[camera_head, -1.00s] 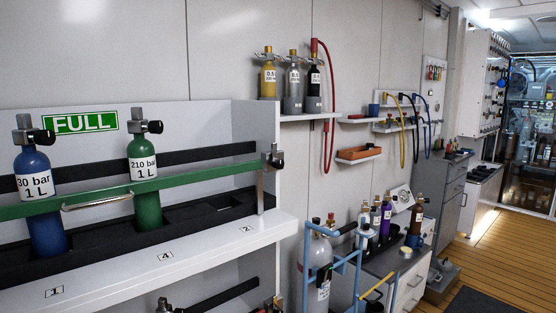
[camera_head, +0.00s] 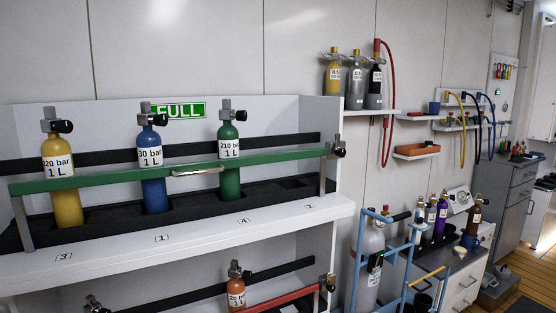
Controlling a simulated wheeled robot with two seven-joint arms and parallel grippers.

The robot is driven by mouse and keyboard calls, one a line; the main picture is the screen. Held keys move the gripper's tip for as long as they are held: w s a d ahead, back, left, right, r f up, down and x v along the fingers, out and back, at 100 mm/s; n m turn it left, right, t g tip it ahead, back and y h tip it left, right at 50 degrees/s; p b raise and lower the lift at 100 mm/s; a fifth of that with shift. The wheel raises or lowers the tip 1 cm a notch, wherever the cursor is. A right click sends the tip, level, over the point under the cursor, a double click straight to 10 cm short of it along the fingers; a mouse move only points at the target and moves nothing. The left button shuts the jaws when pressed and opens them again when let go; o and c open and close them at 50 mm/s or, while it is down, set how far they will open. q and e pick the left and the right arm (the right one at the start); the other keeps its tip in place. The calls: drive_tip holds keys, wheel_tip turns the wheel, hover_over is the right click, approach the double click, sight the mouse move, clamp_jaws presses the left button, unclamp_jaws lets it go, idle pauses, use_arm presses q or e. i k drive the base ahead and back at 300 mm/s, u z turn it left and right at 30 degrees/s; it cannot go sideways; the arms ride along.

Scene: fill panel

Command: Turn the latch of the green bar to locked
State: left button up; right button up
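The green bar (camera_head: 110,178) runs across the front of the upper shelf, in front of a yellow cylinder (camera_head: 66,205), a blue cylinder (camera_head: 152,182) and a green cylinder (camera_head: 229,165). A metal handle (camera_head: 197,171) is on its middle. The latch (camera_head: 336,149) is a small dark and metal piece at the bar's right end, by the right post. It is too small to tell which way it is turned. Neither of my grippers is in view.
The white upper shelf (camera_head: 185,248) has numbered places and a FULL sign (camera_head: 178,110). Below it is a red bar (camera_head: 285,299) with an orange cylinder (camera_head: 236,290). A blue cart (camera_head: 408,246) with a grey cylinder stands to the right of the shelf.

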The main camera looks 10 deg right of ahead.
sight(339, 152)
drive_tip(key=u, duration=0.55)
drive_tip(key=i, duration=1)
drive_tip(key=z, duration=1)
